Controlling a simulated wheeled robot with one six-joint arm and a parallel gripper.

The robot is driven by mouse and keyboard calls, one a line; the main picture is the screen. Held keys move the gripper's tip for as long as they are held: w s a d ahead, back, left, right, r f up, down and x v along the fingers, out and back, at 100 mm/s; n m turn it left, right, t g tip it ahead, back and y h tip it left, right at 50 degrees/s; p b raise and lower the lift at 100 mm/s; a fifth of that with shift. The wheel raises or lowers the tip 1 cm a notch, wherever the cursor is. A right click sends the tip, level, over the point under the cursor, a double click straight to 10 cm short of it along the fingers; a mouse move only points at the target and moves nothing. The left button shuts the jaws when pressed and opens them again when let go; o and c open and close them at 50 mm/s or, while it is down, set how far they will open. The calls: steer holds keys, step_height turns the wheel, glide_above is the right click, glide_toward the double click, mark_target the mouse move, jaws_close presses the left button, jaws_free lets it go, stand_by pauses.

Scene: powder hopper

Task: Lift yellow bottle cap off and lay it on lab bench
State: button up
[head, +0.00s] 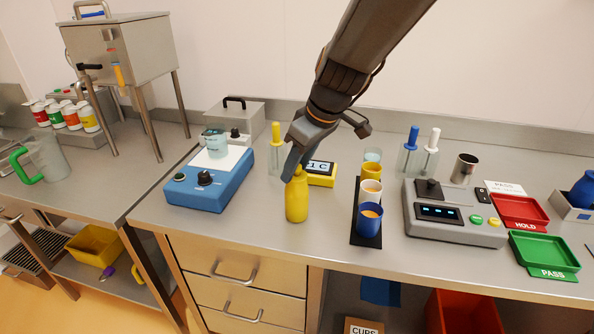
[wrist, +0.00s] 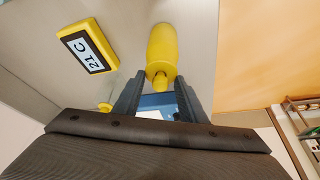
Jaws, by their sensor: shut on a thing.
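The yellow bottle (head: 297,203) stands upright near the front of the lab bench (head: 330,240). It also shows in the wrist view (wrist: 162,48), with its top toward my gripper. My gripper (head: 296,172) comes down from above to the bottle's top. In the wrist view its two fingers (wrist: 157,88) are on either side of the yellow cap (wrist: 160,80) and shut on it. The cap looks in line with the bottle's top; I cannot tell whether any gap is between them. In the head view the fingers mostly hide the cap.
A blue mixer (head: 210,180) stands left of the bottle. A yellow display (head: 321,174) is behind it. A black rack with several cups (head: 370,216) stands to the right, then a grey scale (head: 452,215). Bare bench lies in front of and between these.

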step_height(320, 180, up, 9)
steer(key=shift+r+b, duration=0.1)
steer(key=shift+b, duration=0.85)
steer(key=shift+r+p, duration=1.15)
steer(key=shift+r, duration=1)
